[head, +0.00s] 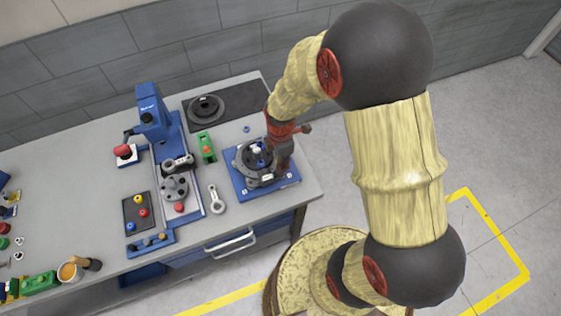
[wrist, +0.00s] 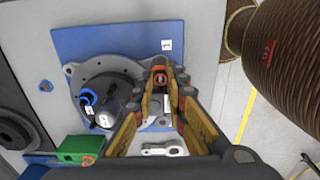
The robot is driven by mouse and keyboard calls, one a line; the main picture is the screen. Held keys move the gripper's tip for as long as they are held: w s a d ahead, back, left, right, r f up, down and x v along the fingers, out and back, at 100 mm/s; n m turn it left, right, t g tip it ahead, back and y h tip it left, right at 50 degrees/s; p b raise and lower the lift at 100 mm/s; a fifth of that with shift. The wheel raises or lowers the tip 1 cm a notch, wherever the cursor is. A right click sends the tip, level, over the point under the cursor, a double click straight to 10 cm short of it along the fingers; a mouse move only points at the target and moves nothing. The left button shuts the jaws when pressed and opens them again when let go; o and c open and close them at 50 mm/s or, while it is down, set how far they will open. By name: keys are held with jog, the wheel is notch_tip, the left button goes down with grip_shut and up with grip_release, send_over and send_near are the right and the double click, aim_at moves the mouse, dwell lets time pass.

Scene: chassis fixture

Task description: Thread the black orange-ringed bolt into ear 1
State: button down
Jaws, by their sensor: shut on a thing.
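The black orange-ringed bolt (wrist: 166,74) shows end-on between my fingertips in the wrist view. My gripper (wrist: 161,88) is shut on it, over the upper right edge of the grey round chassis (wrist: 75,72). The chassis sits on a blue base plate (wrist: 125,38); a white label (wrist: 166,45) lies just beyond the bolt. The ear under the bolt is hidden by the bolt and fingers, so I cannot tell if the bolt is in it. In the head view my gripper (head: 278,158) is at the right side of the chassis (head: 243,160).
A blue-ringed part (wrist: 87,97) stands on the chassis beside its dark central housing (wrist: 118,95). A green block (head: 207,147) and a grey link (head: 216,199) lie left of the base plate. A blue press (head: 152,112) stands farther left.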

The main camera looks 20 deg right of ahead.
jog(key=shift+f, duration=0.1)
dwell(0.3)
jog(key=shift+f+b, duration=0.45)
jog(key=shift+f, duration=0.15)
jog(key=shift+f, duration=0.2)
dwell(0.3)
jog(key=n, duration=0.4)
jog(key=shift+s+n, duration=0.1)
jog(key=shift+n, duration=0.3)
jog(key=n, duration=0.5)
jog(key=shift+s+f+n, duration=0.1)
jog(key=shift+f+n, duration=0.05)
jog(key=shift+n, duration=0.15)
